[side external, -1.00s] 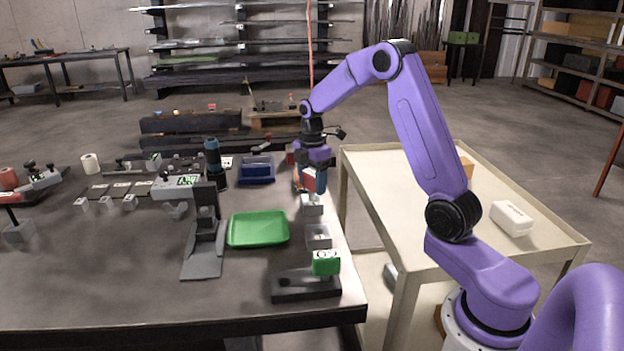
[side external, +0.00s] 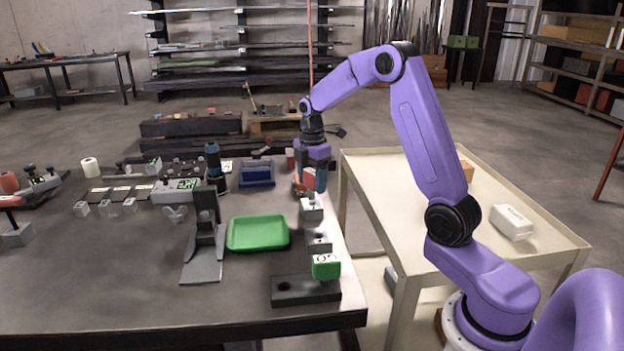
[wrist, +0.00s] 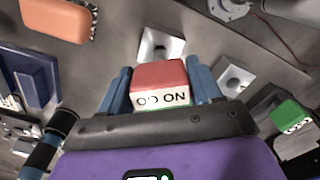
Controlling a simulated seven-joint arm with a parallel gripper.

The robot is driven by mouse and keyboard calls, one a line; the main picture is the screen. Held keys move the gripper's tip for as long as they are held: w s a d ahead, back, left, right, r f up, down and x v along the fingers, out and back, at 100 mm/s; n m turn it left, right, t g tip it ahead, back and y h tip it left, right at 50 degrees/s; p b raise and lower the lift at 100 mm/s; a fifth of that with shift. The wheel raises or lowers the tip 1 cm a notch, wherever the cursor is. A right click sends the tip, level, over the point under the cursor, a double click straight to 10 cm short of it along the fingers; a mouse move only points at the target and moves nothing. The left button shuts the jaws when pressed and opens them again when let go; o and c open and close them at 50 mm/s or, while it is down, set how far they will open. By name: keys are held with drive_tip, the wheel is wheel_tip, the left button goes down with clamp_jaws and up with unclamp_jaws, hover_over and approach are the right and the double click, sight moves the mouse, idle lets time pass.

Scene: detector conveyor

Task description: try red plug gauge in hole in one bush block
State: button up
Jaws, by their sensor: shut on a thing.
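The red plug gauge (wrist: 161,76), a red block lettered "NO GO", is between the blue fingers of my gripper (wrist: 160,84) in the wrist view. In the side view my gripper (side external: 311,181) points down, with the red gauge (side external: 308,177) partly hidden by a finger. A grey bush block (side external: 311,209) stands just below it; this block also shows beyond the gauge in the wrist view (wrist: 160,46). A second bush block (side external: 319,241) stands nearer the table front. The gauge's pin end is hidden, so I cannot tell whether it is in a hole.
A green gauge (side external: 326,266) stands on a black holder (side external: 300,293) at the front right. A green tray (side external: 258,233) and a grey stand (side external: 205,240) are left of the blocks. A blue bin (side external: 257,174) lies behind. The front left table is clear.

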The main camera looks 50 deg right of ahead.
drive_tip(key=shift+f, duration=0.8)
idle(0.5)
drive_tip(key=shift+r, duration=0.1)
drive_tip(key=shift+r, duration=2)
